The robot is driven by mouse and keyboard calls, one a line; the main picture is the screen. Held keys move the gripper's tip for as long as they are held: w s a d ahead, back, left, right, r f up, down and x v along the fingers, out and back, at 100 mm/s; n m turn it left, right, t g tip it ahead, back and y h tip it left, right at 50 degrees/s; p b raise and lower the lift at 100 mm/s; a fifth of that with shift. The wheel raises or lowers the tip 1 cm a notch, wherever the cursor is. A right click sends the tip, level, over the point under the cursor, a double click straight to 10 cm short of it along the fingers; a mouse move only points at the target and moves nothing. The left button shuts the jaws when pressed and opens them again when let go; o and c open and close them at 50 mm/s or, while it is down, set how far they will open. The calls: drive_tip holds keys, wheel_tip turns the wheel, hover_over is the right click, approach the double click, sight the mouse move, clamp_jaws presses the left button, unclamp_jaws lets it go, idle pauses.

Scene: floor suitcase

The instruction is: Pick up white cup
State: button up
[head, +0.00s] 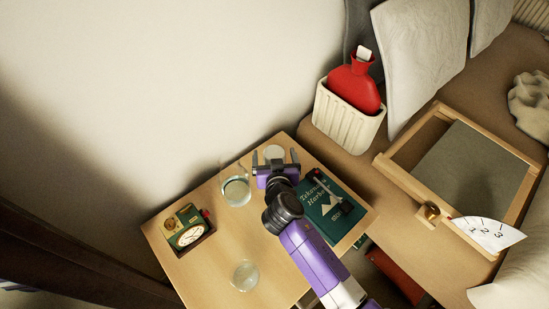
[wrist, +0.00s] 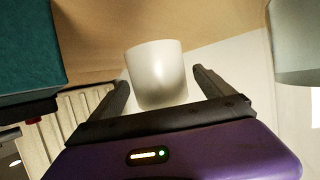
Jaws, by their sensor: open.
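The white cup (wrist: 157,75) stands upright between the two fingers of my gripper (wrist: 160,90) in the wrist view. The gripper is open, with a gap visible between the cup and each finger. In the head view the cup (head: 274,152) shows as a pale round top at the back edge of the small wooden table (head: 207,262). My gripper (head: 274,159) reaches toward the cup there, with one finger on each side. The lower part of the cup is hidden behind the gripper in the head view.
A glass with liquid (head: 236,191) stands just left of the gripper, and a green book (head: 331,222) lies close on the right. A cream basket (head: 344,122) holds a red hot-water bottle (head: 354,86).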

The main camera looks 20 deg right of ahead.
drive_tip(key=shift+x, duration=1.2)
drive_tip(key=c, duration=1.5)
drive_tip(key=shift+r, duration=0.1)
